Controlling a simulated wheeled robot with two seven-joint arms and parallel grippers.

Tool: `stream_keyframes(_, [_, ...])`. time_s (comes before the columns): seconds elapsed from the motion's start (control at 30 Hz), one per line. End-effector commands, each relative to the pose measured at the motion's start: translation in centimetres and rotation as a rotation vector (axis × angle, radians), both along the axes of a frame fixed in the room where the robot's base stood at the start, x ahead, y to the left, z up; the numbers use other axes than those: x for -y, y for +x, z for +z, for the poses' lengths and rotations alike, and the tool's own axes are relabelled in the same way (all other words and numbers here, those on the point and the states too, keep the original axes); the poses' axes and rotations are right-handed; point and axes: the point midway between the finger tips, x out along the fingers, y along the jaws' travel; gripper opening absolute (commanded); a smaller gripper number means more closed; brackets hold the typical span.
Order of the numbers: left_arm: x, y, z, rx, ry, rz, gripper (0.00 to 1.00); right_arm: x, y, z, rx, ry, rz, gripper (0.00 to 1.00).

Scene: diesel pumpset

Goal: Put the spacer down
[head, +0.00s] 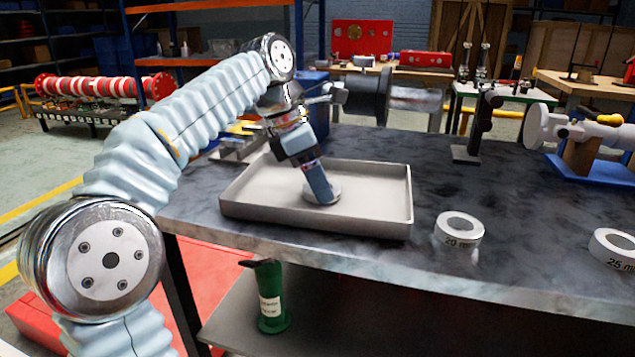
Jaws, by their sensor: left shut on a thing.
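My left gripper (322,190) points down into a shallow grey tray (373,225) on the dark worktable. It is shut on a pale ring-shaped spacer (329,197), low inside the tray. The fingers hide part of the spacer, and I cannot tell whether it touches the tray floor. A spacer marked 20 mm (459,230) lies on the table to the right of the tray. Another marked 25 (613,248) lies at the right edge of the picture. My right gripper is not in view.
A black stand (466,152) stands on the table behind the 20 mm spacer. A blue base with a grey machine part (590,165) is at the back right. The table between the tray and stand is clear.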

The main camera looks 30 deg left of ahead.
Motion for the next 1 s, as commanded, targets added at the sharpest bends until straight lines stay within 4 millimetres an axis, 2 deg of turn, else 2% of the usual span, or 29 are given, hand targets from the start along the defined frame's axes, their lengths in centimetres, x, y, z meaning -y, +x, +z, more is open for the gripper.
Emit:
stream_keyframes(0.33, [0.0,0.0,-0.3,0.001,-0.001,0.0,0.34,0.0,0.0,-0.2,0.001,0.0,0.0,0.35])
stream_keyframes(0.37, [0.0,0.0,-0.3,0.001,-0.001,0.0,0.69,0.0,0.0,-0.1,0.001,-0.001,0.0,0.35])
stream_keyframes(0.5, [0.0,0.0,-0.2,0.0,0.0,0.0,0.91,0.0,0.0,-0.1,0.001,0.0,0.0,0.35])
stream_keyframes(0.8, [0.0,0.0,0.0,0.0,0.0,0.0,0.92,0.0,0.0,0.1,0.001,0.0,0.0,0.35])
stream_keyframes(0.9, [-0.1,-0.1,0.9,0.0,0.0,0.0,0.92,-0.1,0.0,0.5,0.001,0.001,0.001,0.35])
stream_keyframes(1.0, [-0.7,-0.5,2.7,0.001,0.0,0.0,0.92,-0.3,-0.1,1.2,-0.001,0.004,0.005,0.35])
